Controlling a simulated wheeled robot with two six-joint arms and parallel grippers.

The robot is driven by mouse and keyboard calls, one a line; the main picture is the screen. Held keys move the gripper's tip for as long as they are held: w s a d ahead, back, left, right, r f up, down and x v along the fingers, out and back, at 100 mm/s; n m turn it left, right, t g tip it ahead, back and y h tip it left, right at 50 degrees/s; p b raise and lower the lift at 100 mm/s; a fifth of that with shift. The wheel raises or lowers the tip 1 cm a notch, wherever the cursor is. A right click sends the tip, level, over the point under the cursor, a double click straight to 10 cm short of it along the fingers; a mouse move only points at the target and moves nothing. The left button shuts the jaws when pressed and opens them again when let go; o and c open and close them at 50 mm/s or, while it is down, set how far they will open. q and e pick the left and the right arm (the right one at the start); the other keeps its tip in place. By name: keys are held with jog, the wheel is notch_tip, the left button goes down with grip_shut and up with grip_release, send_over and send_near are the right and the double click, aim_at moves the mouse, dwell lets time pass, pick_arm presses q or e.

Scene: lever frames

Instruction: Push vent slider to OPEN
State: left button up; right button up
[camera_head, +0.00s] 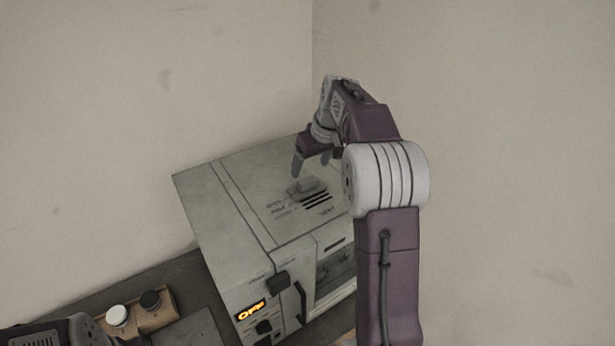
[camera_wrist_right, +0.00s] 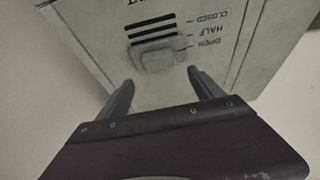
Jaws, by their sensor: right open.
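The pale vent slider (camera_head: 301,187) sits on top of a grey box-shaped appliance (camera_head: 238,196), at the far end of the dark vent slots. In the right wrist view the slider (camera_wrist_right: 158,56) is beside the printed OPEN mark (camera_wrist_right: 208,43), with HALF and CLOSED marks farther up. Several slots are uncovered. My right gripper (camera_wrist_right: 162,88) is open and empty, its fingers either side of the slider's near edge in that view. In the head view it hangs just behind the slider; contact cannot be told. My left gripper's fingers are not in view.
The appliance's front has an orange OFF display (camera_head: 251,310), dark knobs and a handle, and a window. A small wooden block (camera_head: 150,319) with a white and a black knob stands to its left. Walls rise behind. Part of my left arm shows at bottom left.

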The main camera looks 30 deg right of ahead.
jog(key=v, duration=0.3)
jog(key=shift+w+a, duration=0.1)
jog(key=shift+a, duration=0.05)
